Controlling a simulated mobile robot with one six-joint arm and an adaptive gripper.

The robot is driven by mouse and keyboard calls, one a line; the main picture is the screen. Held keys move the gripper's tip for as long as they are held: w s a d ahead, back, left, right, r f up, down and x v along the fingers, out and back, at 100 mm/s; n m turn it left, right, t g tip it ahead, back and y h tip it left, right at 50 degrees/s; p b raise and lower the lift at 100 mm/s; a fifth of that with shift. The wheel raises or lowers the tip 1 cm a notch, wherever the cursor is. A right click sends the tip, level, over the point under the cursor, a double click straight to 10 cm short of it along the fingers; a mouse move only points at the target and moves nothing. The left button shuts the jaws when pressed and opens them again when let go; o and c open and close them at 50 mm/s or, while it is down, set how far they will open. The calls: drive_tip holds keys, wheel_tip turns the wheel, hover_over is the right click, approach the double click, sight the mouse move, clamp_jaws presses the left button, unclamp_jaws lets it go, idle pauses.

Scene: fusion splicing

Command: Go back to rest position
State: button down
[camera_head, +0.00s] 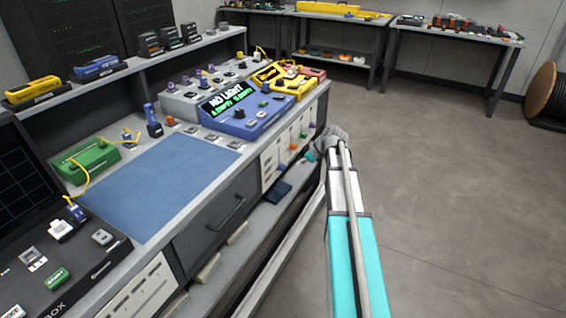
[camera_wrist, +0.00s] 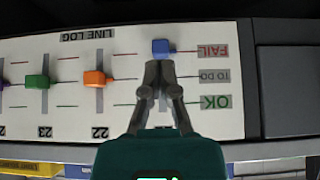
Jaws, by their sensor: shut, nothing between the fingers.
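My gripper (camera_wrist: 159,66) is shut and empty in the wrist view. Its fingertips are at the white LINE LOG panel (camera_wrist: 60,120), just beside a blue slider knob (camera_wrist: 162,47); I cannot tell whether they touch it. The blue knob is level with the FAIL label (camera_wrist: 213,51). An orange knob (camera_wrist: 94,78) and a green knob (camera_wrist: 37,82) are level with the TO DO row. In the head view my arm reaches to the front of the bench, near the white slider panel (camera_head: 270,171); the fingers are hidden there.
The bench holds a blue mat (camera_head: 160,185), a green box (camera_head: 88,160) and a blue device (camera_head: 245,118) reading NO LIGHT. A drawer handle (camera_head: 228,212) sticks out in front. Open floor (camera_head: 450,190) lies to the right, with tables behind and a cable drum (camera_head: 546,95).

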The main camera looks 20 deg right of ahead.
drive_tip(key=shift+s, duration=0.15)
idle(0.4)
drive_tip(key=s+a+f+m+g+h, duration=0.2)
drive_tip(key=s+a+m+g, duration=0.15)
drive_tip(key=s+a, duration=0.85)
drive_tip(key=s+a+f+m+g+h, duration=0.2)
drive_tip(key=s+a+m+g+h, duration=0.15)
drive_tip(key=s+a, duration=0.9)
wheel_tip(320, 180, up, 27)
drive_tip(key=w+a+t+p, duration=0.1)
drive_tip(key=w+p, duration=0.1)
drive_tip(key=p, duration=2.5)
drive_tip(key=shift+a+r+m+y, duration=0.2)
drive_tip(key=shift+m+y, duration=0.1)
drive_tip(key=shift+y, duration=0.15)
drive_tip(key=shift+f, duration=0.1)
